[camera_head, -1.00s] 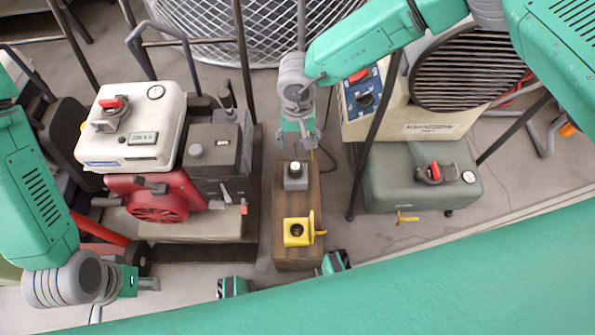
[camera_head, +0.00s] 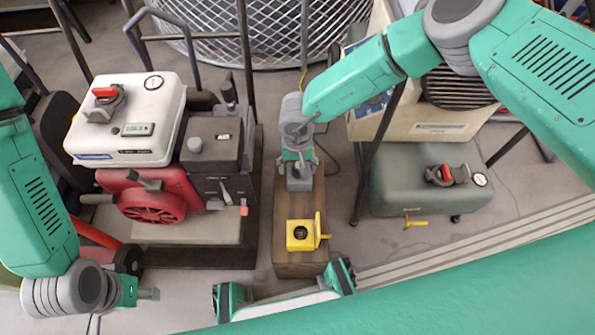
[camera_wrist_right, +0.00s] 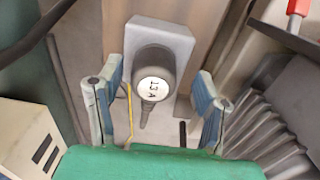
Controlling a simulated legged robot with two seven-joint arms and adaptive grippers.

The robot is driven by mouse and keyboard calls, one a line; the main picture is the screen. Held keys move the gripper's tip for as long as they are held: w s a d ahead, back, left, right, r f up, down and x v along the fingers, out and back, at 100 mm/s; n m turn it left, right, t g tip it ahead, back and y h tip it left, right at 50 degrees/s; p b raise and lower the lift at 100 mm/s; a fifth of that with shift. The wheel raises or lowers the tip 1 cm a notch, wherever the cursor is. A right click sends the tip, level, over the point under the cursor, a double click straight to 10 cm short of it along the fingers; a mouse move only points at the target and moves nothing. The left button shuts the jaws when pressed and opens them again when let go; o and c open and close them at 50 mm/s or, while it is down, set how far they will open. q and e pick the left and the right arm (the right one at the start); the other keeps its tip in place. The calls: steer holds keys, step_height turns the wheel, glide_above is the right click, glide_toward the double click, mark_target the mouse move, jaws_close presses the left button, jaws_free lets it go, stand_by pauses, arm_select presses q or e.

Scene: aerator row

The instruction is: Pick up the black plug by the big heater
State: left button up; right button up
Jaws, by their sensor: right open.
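The black plug (camera_wrist_right: 155,72) has a round white label on top and a cable stub pointing down in the right wrist view. It sits in a grey socket box (camera_wrist_right: 170,32) on the wooden block (camera_head: 287,264). My right gripper (camera_head: 297,168) is over that box in the head view and hides most of the plug. In the right wrist view my right gripper (camera_wrist_right: 158,82) is open, with one finger on each side of the plug and visible gaps to it. My left gripper (camera_head: 148,294) is far left, away from the block; its jaw state is unclear.
A yellow socket box (camera_head: 301,235) stands on the near part of the block. A red and white engine unit (camera_head: 125,135) is to the left. The beige heater (camera_head: 425,122) and its grey-green tank (camera_head: 425,190) are to the right. Floor shows between block and tank.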

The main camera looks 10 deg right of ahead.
mark_target(299, 164)
steer(key=shift+d+r, duration=0.1)
steer(key=shift+d, duration=0.2)
steer(key=c, duration=0.3)
steer(key=shift+d, duration=0.15)
steer(key=c, duration=1)
steer(key=shift+o, duration=0.2)
steer(key=shift+a, duration=0.2)
steer(key=shift+r+p, duration=0.3)
steer(key=shift+r, duration=0.1)
step_height(299, 164, up, 8)
steer(key=p, duration=0.3)
steer(key=shift+d, duration=0.1)
steer(key=shift+r+p, duration=0.4)
steer(key=shift+r, duration=0.2)
arm_select(q)
steer(key=r, duration=0.4)
steer(key=shift+d+r, duration=0.25)
steer(key=shift+r, duration=0.05)
arm_select(e)
steer(key=shift+f, duration=0.15)
